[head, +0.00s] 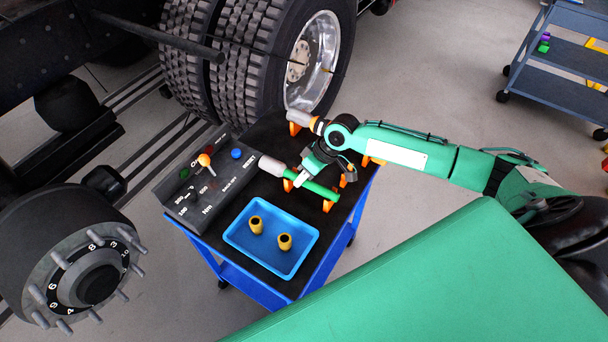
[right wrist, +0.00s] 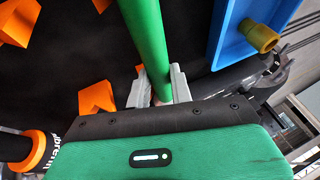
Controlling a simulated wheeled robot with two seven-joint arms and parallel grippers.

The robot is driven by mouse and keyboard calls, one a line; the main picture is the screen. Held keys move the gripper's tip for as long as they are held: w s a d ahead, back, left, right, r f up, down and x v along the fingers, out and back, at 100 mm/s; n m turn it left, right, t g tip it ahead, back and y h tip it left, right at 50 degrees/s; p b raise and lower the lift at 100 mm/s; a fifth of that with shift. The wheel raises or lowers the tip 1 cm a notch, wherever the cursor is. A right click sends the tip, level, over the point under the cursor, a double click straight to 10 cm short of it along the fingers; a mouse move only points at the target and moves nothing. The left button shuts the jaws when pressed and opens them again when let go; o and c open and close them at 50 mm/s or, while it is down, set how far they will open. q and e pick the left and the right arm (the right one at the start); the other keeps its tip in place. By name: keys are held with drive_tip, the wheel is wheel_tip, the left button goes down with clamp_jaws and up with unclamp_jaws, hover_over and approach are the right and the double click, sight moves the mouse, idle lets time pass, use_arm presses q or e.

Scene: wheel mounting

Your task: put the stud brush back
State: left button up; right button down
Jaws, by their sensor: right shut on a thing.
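The stud brush has a green handle (head: 321,189) and a pale grey-white head (head: 271,166). It lies slantwise over the right part of the black-topped cart. My right gripper (head: 303,178) is shut on the green handle near the head. In the right wrist view my gripper's grey fingers (right wrist: 158,88) stand on both sides of the green handle (right wrist: 149,40). Orange holders (head: 327,205) are close under or beside the handle. I cannot tell whether the brush rests in them or hangs just above. My left gripper is not in view.
A blue tray (head: 238,237) with two yellow-brown sockets (head: 285,242) sits at the cart's front. A grey control panel (head: 207,180) is on its left. Another tool with an orange ring (head: 317,126) lies at the back. Truck tyres (head: 240,60) stand behind, a studded hub (head: 90,280) at left.

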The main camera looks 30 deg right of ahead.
drive_tip(key=c, duration=1.2)
unclamp_jaws()
drive_tip(key=shift+c, duration=0.2)
drive_tip(key=shift+f, duration=0.1)
